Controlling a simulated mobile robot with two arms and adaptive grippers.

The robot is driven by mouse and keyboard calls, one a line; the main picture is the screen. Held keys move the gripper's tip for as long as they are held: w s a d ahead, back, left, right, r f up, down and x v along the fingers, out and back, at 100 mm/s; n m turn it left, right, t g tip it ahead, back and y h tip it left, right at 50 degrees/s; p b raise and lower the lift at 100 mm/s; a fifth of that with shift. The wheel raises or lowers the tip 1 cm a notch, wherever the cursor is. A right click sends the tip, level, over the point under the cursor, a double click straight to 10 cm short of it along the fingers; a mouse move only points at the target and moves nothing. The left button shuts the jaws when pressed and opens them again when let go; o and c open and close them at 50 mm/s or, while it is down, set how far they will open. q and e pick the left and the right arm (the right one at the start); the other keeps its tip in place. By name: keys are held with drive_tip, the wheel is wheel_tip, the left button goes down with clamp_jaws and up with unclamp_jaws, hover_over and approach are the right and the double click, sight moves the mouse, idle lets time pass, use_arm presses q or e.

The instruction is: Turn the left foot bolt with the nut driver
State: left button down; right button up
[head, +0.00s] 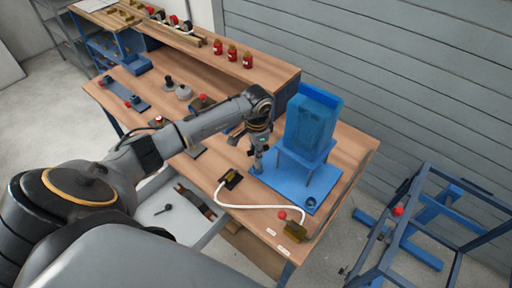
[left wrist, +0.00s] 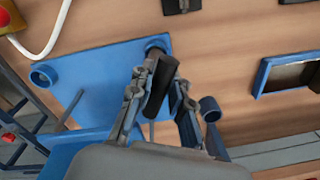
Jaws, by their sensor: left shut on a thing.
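My left gripper (head: 258,148) is over the left corner of a blue base plate (head: 283,190) on the workbench. In the left wrist view my gripper (left wrist: 160,100) is shut on a dark cylindrical tool, the nut driver (left wrist: 160,85). The driver's far end is at a round blue foot (left wrist: 155,44) at the plate's corner; the bolt is hidden, and I cannot tell whether the driver is seated on it. The other round foot (head: 310,203) is at the plate's front right and also shows in the left wrist view (left wrist: 42,74). My right gripper is not in view.
A blue box (head: 314,118) on a blue stand rises close right of my gripper. A white cable (head: 250,206) runs along the bench front to a brass-coloured block with a red knob (head: 295,231). An open drawer (head: 162,212) is below. A blue frame (head: 440,220) stands at right.

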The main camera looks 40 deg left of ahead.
use_arm(q)
drive_tip(key=m+b, duration=0.1)
drive_tip(key=m, duration=0.2)
drive_tip(key=shift+w+f, duration=0.1)
drive_tip(key=m+b, duration=0.1)
drive_tip(key=m, duration=0.3)
drive_tip(key=shift+w+m+b, duration=0.1)
drive_tip(key=shift+m+b, duration=0.2)
drive_tip(key=shift+m, duration=0.1)
drive_tip(key=m+b, duration=0.1)
drive_tip(key=m, duration=0.2)
drive_tip(key=shift+w+h, duration=0.1)
drive_tip(key=shift+h, duration=0.2)
drive_tip(key=m+b, duration=0.1)
drive_tip(key=m, duration=0.3)
drive_tip(key=shift+w+b, duration=0.1)
drive_tip(key=shift+b, duration=0.3)
drive_tip(key=m+b, duration=0.2)
drive_tip(key=m, duration=0.4)
drive_tip(key=shift+w, duration=0.15)
drive_tip(key=m+b, duration=0.1)
drive_tip(key=m, duration=0.1)
drive_tip(key=shift+m+h, duration=0.3)
drive_tip(key=shift+m, duration=0.3)
